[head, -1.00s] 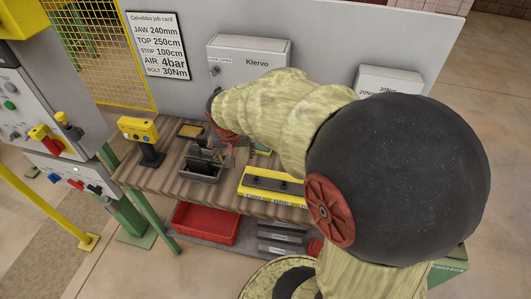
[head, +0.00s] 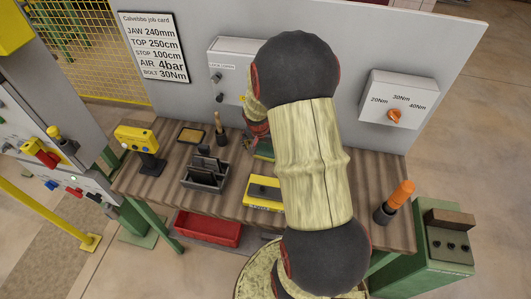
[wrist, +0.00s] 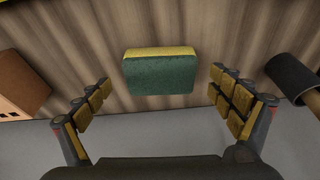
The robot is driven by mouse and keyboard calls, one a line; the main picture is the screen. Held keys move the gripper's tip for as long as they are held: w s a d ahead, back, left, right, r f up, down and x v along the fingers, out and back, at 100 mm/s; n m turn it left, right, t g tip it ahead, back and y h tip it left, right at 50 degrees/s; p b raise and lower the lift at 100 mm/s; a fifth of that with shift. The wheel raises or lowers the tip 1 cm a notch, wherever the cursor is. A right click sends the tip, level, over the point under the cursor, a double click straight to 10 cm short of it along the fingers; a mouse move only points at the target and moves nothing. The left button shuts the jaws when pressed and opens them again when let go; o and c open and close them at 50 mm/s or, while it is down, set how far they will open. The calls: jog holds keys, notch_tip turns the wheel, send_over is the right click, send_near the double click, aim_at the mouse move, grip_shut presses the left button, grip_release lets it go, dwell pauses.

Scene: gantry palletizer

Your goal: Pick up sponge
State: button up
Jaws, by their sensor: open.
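The sponge (wrist: 160,75) is a block with a green face and a yellow layer, lying on the wooden bench. In the wrist view it sits centred between my fingers, apart from both. My gripper (wrist: 161,79) is open and empty, one finger to each side. In the head view a green patch of the sponge (head: 264,149) shows beside my arm, and the rest is hidden. My arm hides most of the gripper there. I cannot tell the exact height of the fingertips above the bench.
The head view shows a grey caddy (head: 205,176), yellow block (head: 262,196), orange-topped tool (head: 398,198) and back panel (head: 330,60).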

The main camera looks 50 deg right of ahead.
aim_at(265, 151)
jog(key=shift+x, duration=0.9)
jog(key=shift+c, duration=0.6)
jog(key=c, duration=0.7)
jog(key=shift+r, duration=0.1)
jog(key=shift+a+r, duration=0.2)
jog(key=shift+r, duration=0.2)
notch_tip(265, 151, up, 11)
jog(key=p, duration=0.2)
jog(key=s+a, duration=0.4)
jog(key=a, duration=0.4)
jog(key=s+a, duration=0.5)
jog(key=a, duration=0.4)
jog(key=shift+a+f, duration=0.2)
jog(key=shift+a, duration=0.05)
